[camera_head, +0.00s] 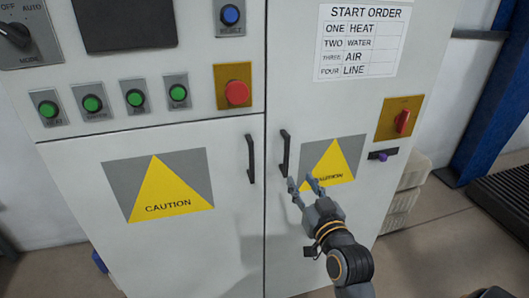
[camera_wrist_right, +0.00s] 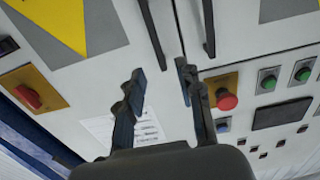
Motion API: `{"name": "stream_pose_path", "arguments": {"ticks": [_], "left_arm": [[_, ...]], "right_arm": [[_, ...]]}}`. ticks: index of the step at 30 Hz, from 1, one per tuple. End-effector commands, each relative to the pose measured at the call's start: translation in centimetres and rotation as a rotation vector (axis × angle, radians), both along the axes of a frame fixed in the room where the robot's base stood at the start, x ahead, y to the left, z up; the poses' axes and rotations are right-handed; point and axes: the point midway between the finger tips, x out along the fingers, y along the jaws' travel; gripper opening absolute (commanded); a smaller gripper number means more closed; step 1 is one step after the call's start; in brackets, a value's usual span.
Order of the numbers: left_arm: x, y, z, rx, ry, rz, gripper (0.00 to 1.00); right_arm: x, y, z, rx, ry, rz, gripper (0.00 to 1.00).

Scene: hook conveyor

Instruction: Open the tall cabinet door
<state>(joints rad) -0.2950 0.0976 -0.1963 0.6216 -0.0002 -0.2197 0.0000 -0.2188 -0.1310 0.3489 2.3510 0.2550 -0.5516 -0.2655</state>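The tall cabinet door (camera_head: 300,215) is the right-hand panel, with a START ORDER sheet and a yellow caution sign. It looks closed, with a thin seam along its left edge. Its black vertical handle (camera_head: 284,152) is near that seam. My right gripper (camera_head: 301,180) is open and empty, just below and right of the handle in the head view. In the right wrist view, the handle (camera_wrist_right: 152,32) lies ahead of the parted fingers (camera_wrist_right: 160,68), with its end near the gap. I see no contact. My left gripper is not in view.
The shorter left door (camera_head: 110,245) has its own black handle (camera_head: 250,158). Above it are green buttons and a red button (camera_head: 237,93). A red rotary switch (camera_head: 402,121) and a small purple-tipped lock (camera_head: 383,155) are on the tall door's right. A blue post (camera_head: 495,110) stands at right.

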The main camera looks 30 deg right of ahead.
Motion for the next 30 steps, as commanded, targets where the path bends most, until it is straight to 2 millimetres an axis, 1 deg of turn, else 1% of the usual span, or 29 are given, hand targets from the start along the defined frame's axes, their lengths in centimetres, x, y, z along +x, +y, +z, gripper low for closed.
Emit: {"name": "stream_pose_path", "arguments": {"ticks": [2,5,9,13,18,21,24,30], "left_arm": [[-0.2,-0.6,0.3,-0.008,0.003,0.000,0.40],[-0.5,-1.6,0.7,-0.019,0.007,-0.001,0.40],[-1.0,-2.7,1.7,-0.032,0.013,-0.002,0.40],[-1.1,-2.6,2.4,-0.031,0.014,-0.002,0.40],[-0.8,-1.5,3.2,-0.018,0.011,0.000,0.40],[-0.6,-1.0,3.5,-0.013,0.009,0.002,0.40],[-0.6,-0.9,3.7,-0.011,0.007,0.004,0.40],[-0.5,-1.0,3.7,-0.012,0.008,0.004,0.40]], "right_arm": [[0.5,-0.2,0.3,-0.001,-0.004,-0.001,0.36],[1.9,-0.5,0.4,0.001,-0.003,0.000,0.36],[4.7,-1.1,0.5,0.002,-0.004,0.000,0.36],[7.5,-1.8,0.5,0.001,-0.002,0.000,0.36],[10.6,-2.6,0.4,0.001,-0.001,0.000,0.36],[11.9,-2.9,0.3,0.001,-0.001,0.000,0.36],[12.7,-3.1,0.2,0.002,-0.001,0.000,0.36],[13.3,-3.2,0.1,0.000,-0.001,0.000,0.36]]}}
